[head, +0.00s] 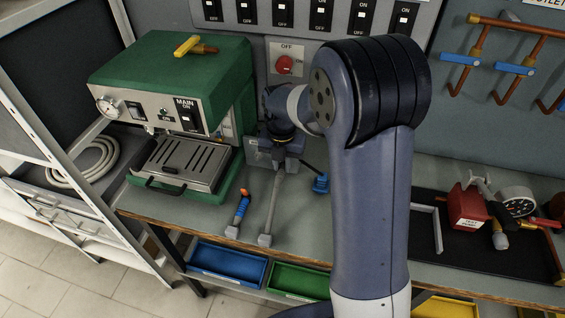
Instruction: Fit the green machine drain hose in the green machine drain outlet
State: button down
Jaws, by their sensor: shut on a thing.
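The green machine (183,95) stands at the left of the bench, with a silver front, a gauge, a switch marked MAIN and a slotted drip tray (180,162). My gripper (280,163) is just right of the machine, low over the bench near the back panel. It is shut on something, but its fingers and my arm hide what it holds. I cannot make out the drain hose or the drain outlet for certain. A long grey tool (271,210) lies below the gripper and reaches up towards the fingers; I cannot tell whether they touch.
A blue-handled tool (239,212) and a blue fitting (320,184) lie near the gripper. A red switch (284,65) is behind. Coiled hose (85,162) is on the left shelf. A black mat (425,235) holds gauges at right.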

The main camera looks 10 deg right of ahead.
dwell(0.3)
jog(key=c, duration=1.2)
grip_release()
jog(key=shift+c, duration=0.2)
jog(key=shift+r, duration=0.2)
jog(key=shift+s+r+p, duration=0.1)
jog(key=shift+r+p, duration=1.85)
jog(key=shift+r, duration=0.4)
notch_tip(320, 180, up, 11)
jog(key=b, duration=0.1)
jog(key=shift+s+a, duration=0.15)
jog(key=shift+f, duration=0.2)
